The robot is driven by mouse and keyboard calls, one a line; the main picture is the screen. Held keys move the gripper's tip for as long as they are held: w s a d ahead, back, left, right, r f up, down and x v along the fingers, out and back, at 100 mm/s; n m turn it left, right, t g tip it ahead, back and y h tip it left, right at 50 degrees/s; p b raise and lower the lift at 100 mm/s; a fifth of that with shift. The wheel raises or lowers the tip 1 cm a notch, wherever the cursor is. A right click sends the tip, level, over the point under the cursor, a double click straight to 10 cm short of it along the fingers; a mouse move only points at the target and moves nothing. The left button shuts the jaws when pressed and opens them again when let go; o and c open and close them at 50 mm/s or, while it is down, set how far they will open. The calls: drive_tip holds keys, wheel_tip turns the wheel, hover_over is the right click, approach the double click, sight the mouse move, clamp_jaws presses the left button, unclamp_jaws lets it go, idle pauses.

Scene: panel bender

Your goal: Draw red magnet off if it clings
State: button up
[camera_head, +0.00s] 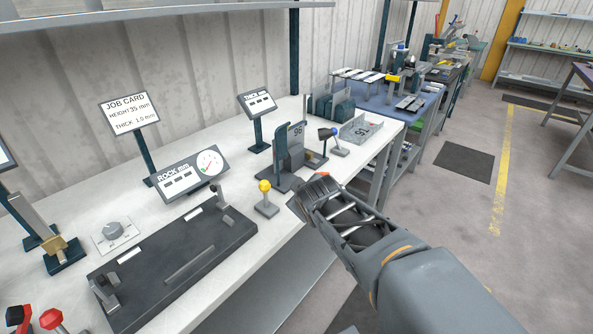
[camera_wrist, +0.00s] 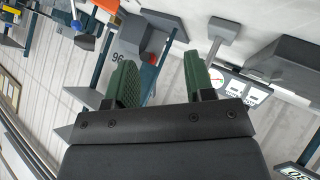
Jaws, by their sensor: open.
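My gripper (camera_head: 312,192) is open and empty above the bench's front edge, right of the yellow-knobbed post. In the wrist view its two green-padded fingers (camera_wrist: 162,75) stand apart with nothing between them. A grey stand marked 96 (camera_head: 291,150) is behind the gripper; it also shows in the wrist view (camera_wrist: 130,45). A small red-orange piece (camera_wrist: 153,59) shows beside that stand, beyond the fingers and apart from them. I cannot tell whether it is the red magnet or whether it clings to anything.
A yellow-knobbed post (camera_head: 265,196) stands close left of the gripper. A black fixture plate (camera_head: 170,268) lies on the white bench, with a dial display (camera_head: 190,172) behind it. A blue-headed device (camera_head: 335,140) and a metal tray marked 15 (camera_head: 362,130) stand farther right.

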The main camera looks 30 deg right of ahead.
sight(286, 156)
drive_tip(key=w+d+n+t+b, duration=0.1)
drive_tip(key=n+t+b, duration=0.1)
drive_tip(key=w+d+f+n+t+b, duration=0.1)
drive_tip(key=w+d+n+b, duration=0.1)
drive_tip(key=w+d+n+t+b, duration=0.1)
drive_tip(key=w+n+t+b, duration=0.1)
drive_tip(key=n, duration=0.1)
drive_tip(key=shift+w+d+f+t, duration=0.2)
drive_tip(key=shift+w+f+t, duration=0.1)
drive_tip(key=shift+f, duration=0.1)
drive_tip(key=shift+w+d+n+t+y+b, duration=0.1)
drive_tip(key=shift+n+t+y+b, duration=0.2)
drive_tip(key=shift+n, duration=0.3)
drive_tip(key=shift+w+d+n+t+y+b, duration=0.1)
drive_tip(key=shift+n+t+y+b, duration=0.1)
drive_tip(key=shift+n+y+b, duration=0.3)
drive_tip(key=n, duration=0.1)
drive_tip(key=n+t+y+b, duration=0.1)
drive_tip(key=n+y, duration=0.1)
drive_tip(key=n, duration=0.1)
drive_tip(key=shift+w+a+f+t+b, duration=0.15)
drive_tip(key=shift+w+t+b, duration=0.15)
drive_tip(key=shift+b, duration=0.05)
drive_tip(key=shift+w+n, duration=0.3)
drive_tip(key=w, duration=1.3)
drive_tip(key=shift+a+b, duration=0.3)
drive_tip(key=shift+a, duration=0.05)
clamp_jaws()
